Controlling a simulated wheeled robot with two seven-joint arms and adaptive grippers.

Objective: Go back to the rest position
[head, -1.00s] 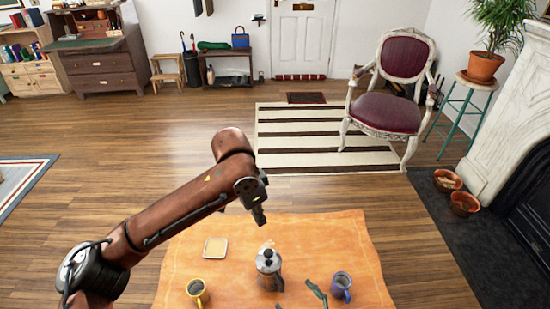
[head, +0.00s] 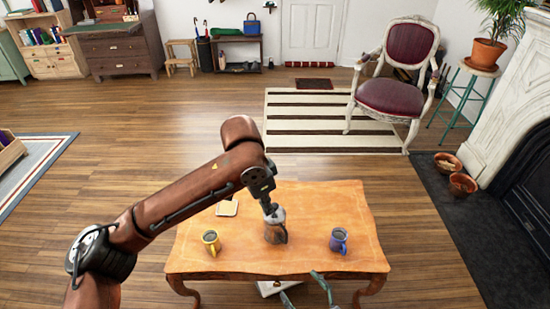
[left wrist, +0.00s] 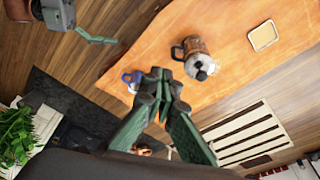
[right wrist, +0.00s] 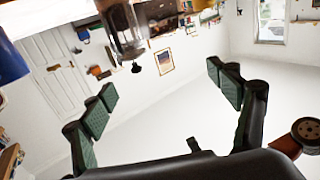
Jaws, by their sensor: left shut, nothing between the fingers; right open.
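My left gripper (head: 268,203) is shut and empty, and in the head view it overlaps the top of the French press (head: 275,231). The left wrist view shows its closed fingers (left wrist: 160,82), apart from the press (left wrist: 196,50). My right gripper (head: 306,290) is open and empty at the table's front edge, lower than the tabletop in the picture. It also shows in the right wrist view (right wrist: 165,85), with the press (right wrist: 122,32) upright beyond it and part of the blue mug (right wrist: 10,62) at the left.
On the wooden table (head: 330,200) stand a yellow mug (head: 211,242) at left and a blue mug (head: 338,240) at right. A red chair (head: 393,90) and terracotta pots (head: 463,185) are farther off. Floor (head: 130,140) left of the table is clear.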

